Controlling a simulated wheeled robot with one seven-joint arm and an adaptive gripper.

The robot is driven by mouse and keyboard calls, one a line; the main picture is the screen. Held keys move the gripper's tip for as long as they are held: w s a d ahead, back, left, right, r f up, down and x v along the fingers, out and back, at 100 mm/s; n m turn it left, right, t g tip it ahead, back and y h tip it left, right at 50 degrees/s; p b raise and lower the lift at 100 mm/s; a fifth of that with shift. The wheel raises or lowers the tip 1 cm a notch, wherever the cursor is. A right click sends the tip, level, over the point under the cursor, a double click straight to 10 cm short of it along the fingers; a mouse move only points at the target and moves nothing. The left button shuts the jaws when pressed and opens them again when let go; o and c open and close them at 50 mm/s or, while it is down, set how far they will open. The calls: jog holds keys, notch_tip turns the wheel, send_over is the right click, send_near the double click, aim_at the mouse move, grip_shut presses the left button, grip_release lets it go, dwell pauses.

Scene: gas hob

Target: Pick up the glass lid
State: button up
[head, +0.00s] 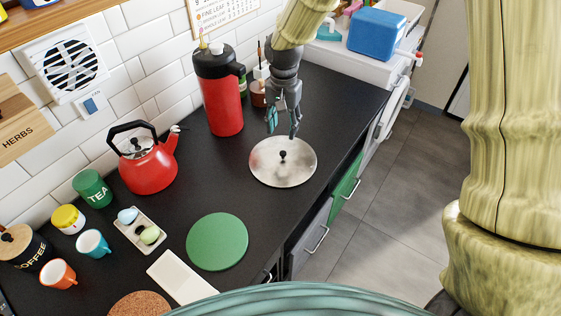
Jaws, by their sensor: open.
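A round lid (270,170) with a silvery, metallic-looking surface lies flat on the black counter. A small dark knob (282,155) stands at its middle. My gripper (282,132) points down just above the knob, at the lid's far side. Its fingers are apart and nothing shows between them. A small gap appears between the fingertips and the knob, though depth is hard to judge from this view. Nothing covers the lid except a little of its far edge near the fingertips.
A red flask (220,105) stands left of my gripper, with a small brown pot (258,95) close behind the arm. A red kettle (148,170), green round mat (217,241) and white board (181,279) are further left. The counter's front edge lies right of the lid.

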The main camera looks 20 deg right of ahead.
send_over(283, 152)
jog(key=f, duration=0.5)
jog(key=shift+w+a+f+p, duration=0.1)
jog(key=shift+a+p, duration=0.15)
jog(key=shift+p, duration=0.1)
jog(key=shift+d+f+p, duration=0.15)
jog(key=shift+f+p, duration=0.25)
jog(key=shift+f, duration=1.1)
jog(key=shift+d+f+p, duration=0.1)
jog(key=shift+f+p, duration=0.25)
jog(key=shift+f, duration=1.1)
grip_shut()
